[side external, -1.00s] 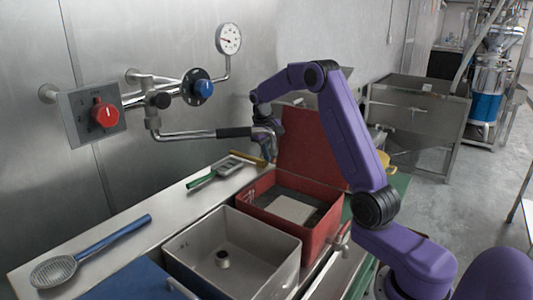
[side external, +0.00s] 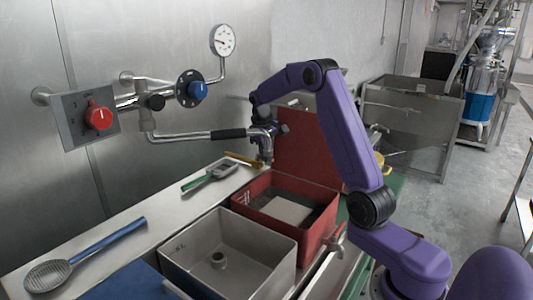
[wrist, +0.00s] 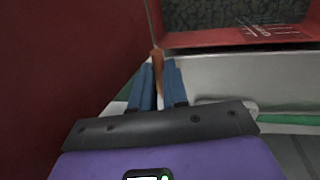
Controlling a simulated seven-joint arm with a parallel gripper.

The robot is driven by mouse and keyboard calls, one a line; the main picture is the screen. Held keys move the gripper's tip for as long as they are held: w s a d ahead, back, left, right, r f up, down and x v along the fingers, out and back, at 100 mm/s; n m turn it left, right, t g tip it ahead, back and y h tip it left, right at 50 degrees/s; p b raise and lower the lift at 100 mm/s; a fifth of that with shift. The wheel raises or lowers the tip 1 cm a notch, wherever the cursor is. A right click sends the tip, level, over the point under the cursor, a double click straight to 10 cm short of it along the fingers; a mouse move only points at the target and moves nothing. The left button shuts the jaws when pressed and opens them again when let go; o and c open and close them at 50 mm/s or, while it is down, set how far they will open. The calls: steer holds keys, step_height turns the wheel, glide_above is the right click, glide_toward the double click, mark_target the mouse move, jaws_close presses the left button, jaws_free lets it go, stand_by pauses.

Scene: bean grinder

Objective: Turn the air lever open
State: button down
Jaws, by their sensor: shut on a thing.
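The air lever (side external: 185,136) is a long metal bar that runs right from the wall pipes and ends in a black grip (side external: 228,134). It lies roughly level. My gripper (side external: 266,163) hangs pointing down just right of the grip's end; I cannot tell whether its body touches the grip. In the wrist view, the blue fingers (wrist: 160,66) are close together on a thin brown stick (wrist: 157,57). The lever does not show in the wrist view. The fingertips are small and unclear in the side view.
A yellow-brown rod (side external: 243,159) and a green-handled tool (side external: 196,182) lie on the counter. A red box (side external: 318,232) with its lid raised and a grey bin (side external: 192,268) stand in front. A red knob (side external: 99,117), blue knob (side external: 197,91) and gauge (side external: 223,40) are on the wall.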

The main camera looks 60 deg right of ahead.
steer(key=c, duration=1.1)
jaws_free()
steer(key=shift+d, duration=0.1)
steer(key=shift+r, duration=0.65)
steer(key=r, duration=0.2)
steer(key=a+r, duration=0.1)
steer(key=r, duration=0.1)
steer(key=a+r, duration=0.1)
steer(key=r, duration=0.1)
steer(key=shift+r, duration=0.3)
